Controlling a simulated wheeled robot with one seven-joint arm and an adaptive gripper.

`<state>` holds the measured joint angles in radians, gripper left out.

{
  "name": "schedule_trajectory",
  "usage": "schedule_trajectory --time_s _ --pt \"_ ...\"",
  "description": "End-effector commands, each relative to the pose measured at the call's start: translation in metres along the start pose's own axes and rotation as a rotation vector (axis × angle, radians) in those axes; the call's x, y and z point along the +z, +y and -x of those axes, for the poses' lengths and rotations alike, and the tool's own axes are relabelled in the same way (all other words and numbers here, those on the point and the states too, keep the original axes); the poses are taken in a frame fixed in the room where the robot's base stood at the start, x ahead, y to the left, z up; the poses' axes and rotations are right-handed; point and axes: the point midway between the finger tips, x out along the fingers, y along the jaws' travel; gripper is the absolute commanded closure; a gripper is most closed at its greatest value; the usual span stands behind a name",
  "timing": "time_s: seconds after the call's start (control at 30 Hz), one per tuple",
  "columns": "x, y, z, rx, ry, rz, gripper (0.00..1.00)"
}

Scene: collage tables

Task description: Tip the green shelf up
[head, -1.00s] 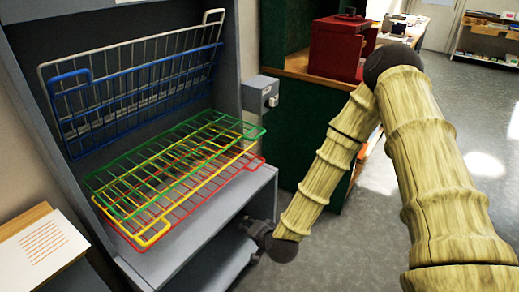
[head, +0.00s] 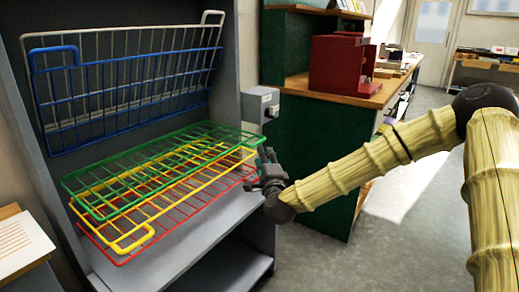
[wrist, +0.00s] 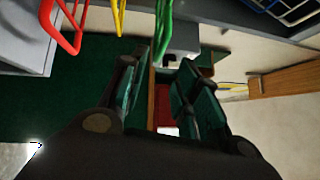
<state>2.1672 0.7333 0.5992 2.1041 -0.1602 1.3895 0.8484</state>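The green shelf (head: 150,163) is a wire rack lying nearly flat, topmost of the lowered racks in the grey cabinet in the head view. Its end also shows as green wires at the top middle of the wrist view (wrist: 163,25). My gripper (head: 268,158) is just off the right end of the racks, close to the green shelf's right end. In the wrist view my gripper's two fingers (wrist: 158,72) are apart with nothing held, and the green wires hang just beyond the gap between them. I cannot tell whether they touch.
A yellow rack (head: 128,240) and a red rack (head: 115,258) lie below the green one. A blue rack (head: 125,100) and a white rack (head: 120,35) stand tilted up at the back. A grey box (head: 260,104) is on the cabinet's right side, above my gripper.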

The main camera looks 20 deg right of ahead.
Motion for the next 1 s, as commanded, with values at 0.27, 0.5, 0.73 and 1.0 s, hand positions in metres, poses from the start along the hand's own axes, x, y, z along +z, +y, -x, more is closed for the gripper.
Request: schedule_trajectory --time_s 0.27,0.5,0.73,1.0 --pt "0.000 0.001 -0.034 -0.001 0.001 0.001 0.68" --pt "0.000 0.001 -0.072 0.000 0.000 0.002 0.68" --pt "0.001 0.001 -0.097 0.001 -0.001 0.002 0.68" --pt "0.000 0.000 -0.105 0.002 -0.001 0.001 0.68"
